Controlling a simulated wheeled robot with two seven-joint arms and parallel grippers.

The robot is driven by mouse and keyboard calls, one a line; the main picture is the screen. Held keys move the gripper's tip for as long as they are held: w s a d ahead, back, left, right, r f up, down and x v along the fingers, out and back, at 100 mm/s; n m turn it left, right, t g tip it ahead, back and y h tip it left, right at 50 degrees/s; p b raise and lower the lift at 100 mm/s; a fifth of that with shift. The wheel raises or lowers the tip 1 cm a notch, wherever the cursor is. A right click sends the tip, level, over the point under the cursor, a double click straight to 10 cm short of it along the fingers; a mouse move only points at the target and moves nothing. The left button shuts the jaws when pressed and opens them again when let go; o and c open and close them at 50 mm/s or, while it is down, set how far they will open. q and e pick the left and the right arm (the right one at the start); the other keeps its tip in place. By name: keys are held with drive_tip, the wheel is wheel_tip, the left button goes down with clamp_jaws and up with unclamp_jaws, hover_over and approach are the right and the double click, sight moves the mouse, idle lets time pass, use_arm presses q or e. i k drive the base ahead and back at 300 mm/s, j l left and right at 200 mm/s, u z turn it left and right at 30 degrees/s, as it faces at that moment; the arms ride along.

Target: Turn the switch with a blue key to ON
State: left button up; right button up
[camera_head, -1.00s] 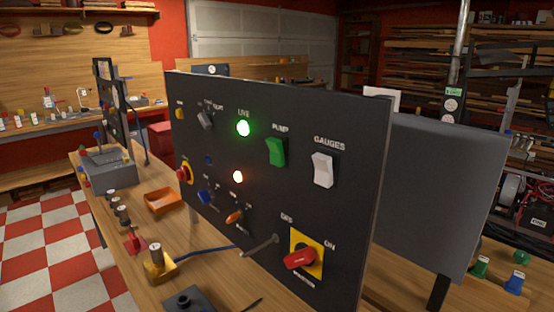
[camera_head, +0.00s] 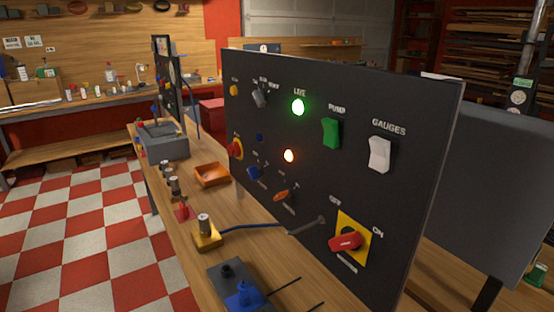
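The black panel (camera_head: 340,100) stands upright on the wooden bench, seen at an angle. A small blue knob or key (camera_head: 254,173) sits on its lower left part; its small labels are too blurred to read. On the bench in front, a dark grey box (camera_head: 226,272) carries a blue piece (camera_head: 243,295) near the bottom edge; I cannot tell whether this is a key. Neither of my grippers is in view.
A red rotary handle on a yellow plate (camera_head: 353,250) sits at the panel's lower right, marked OFF and ON. A green PUMP rocker (camera_head: 331,133) and white GAUGES rocker (camera_head: 380,154) are above. An orange tray (camera_head: 212,174) and a yellow block (camera_head: 206,236) with a cable are on the bench.

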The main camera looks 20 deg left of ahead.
sight(254, 172)
drive_tip(key=i+j, duration=0.1)
drive_tip(key=j, duration=0.3)
drive_tip(key=i+j, duration=0.15)
drive_tip(key=j, duration=0.25)
drive_tip(key=i+j+u, duration=0.1)
drive_tip(key=j, duration=0.3)
